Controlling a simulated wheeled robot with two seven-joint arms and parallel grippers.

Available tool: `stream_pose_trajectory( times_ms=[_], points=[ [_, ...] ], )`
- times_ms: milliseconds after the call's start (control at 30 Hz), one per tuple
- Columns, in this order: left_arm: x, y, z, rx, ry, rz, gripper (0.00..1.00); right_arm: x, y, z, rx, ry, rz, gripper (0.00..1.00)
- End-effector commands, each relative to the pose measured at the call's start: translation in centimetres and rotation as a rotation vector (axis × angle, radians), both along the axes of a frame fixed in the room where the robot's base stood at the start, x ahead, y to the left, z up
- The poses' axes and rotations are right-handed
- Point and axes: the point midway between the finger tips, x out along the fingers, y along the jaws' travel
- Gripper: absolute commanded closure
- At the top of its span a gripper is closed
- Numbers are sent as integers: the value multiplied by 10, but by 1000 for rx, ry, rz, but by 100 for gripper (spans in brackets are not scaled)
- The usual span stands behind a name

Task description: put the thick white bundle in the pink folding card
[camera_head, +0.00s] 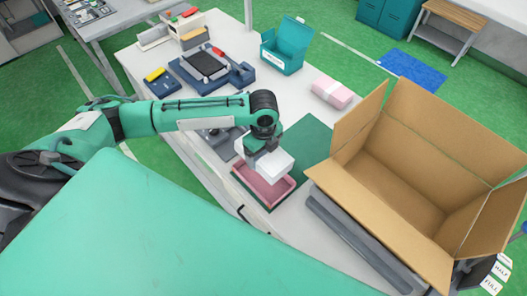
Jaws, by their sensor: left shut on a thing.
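The thick white bundle (273,165) is a white block held by my left gripper (262,147), which is shut on it. The bundle hangs over the pink folding card (262,188), an open, tray-like pink piece with raised edges lying on a dark green mat. I cannot tell whether the bundle touches the card. The gripper and bundle hide the card's far part. The fingertips are partly hidden by the wrist and the bundle. My right gripper is not in view.
A large open cardboard box (400,170) stands right of the green mat (308,140). A pink-and-white pack (332,92) lies behind. An open teal box (285,52) and a dark blue fixture (205,70) stand farther back on the white table (250,95).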

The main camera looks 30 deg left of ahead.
Motion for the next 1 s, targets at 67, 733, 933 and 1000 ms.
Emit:
stream_pose_trajectory(
  times_ms=[67, 733, 933, 1000],
  points=[
    [0, 0, -12, 0, -1, 0, 41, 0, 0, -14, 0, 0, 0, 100],
    [0, 0, -60, 0, 0, 1, 41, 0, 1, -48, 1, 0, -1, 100],
    [0, 0, -60, 0, -1, 1, 41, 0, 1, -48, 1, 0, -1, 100],
    [0, 0, -60, 0, -1, 1, 41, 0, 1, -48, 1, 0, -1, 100]
  ],
)
